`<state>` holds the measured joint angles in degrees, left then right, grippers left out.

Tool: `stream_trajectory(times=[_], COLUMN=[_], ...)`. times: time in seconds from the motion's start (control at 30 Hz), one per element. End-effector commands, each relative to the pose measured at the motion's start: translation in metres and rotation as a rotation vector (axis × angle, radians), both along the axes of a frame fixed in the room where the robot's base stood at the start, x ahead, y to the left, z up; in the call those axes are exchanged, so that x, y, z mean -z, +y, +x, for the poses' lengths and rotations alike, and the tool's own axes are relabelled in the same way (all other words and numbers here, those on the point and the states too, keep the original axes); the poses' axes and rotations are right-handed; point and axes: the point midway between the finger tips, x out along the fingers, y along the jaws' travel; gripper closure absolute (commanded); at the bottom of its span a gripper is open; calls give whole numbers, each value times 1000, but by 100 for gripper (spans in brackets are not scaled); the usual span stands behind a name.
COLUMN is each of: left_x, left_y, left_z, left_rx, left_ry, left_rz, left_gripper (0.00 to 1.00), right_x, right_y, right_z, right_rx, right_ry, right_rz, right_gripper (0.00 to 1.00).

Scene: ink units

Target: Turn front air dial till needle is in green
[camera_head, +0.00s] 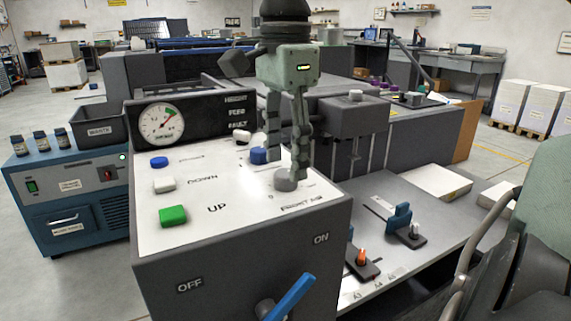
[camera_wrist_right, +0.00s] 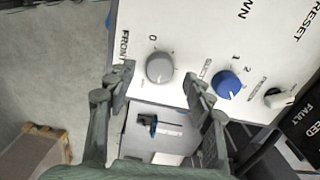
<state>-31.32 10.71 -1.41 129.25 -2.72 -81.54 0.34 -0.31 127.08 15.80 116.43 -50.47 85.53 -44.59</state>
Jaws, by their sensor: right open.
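The front air dial is a grey round knob (camera_head: 286,182) near the right edge of the white panel, by the "FRONT AIR" label. It also shows in the right wrist view (camera_wrist_right: 160,67), with a "0" mark beside it. My right gripper (camera_head: 285,164) points down over this dial, fingers apart. In the right wrist view the open fingertips (camera_wrist_right: 157,81) lie on either side of the dial, with no clear contact visible. The round gauge (camera_head: 161,122) has a green band at its upper right; its exact needle reading is too small to tell. My left gripper is out of view.
A blue knob (camera_head: 258,155) stands close behind the dial, near one finger. White (camera_head: 164,187) and green (camera_head: 173,216) buttons sit on the panel's left. A blue lever (camera_head: 290,298) sticks out from the front face. A lower grey table lies to the right.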

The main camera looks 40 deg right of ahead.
Motion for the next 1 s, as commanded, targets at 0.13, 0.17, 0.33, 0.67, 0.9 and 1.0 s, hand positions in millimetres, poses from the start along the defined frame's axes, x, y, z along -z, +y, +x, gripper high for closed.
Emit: stream_trajectory(times=[0.13,0.17,0.33,0.67,0.9,1.0], left_x=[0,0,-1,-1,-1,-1], left_y=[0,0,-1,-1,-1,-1], left_z=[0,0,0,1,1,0], left_rx=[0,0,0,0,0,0], left_ry=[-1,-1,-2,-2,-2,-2], left_rz=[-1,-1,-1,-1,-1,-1], left_gripper=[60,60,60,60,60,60], right_x=[-34,-41,-74,-99,-99,-98], right_y=[0,0,0,0,0,0], right_z=[1,1,1,0,0,0], right_rx=[1,1,0,-1,-1,-1], right_ry=[-6,-5,-4,-2,-2,-2], right_rz=[-2,0,-1,-1,-1,-1], right_gripper=[47,47,47,47,47,47])
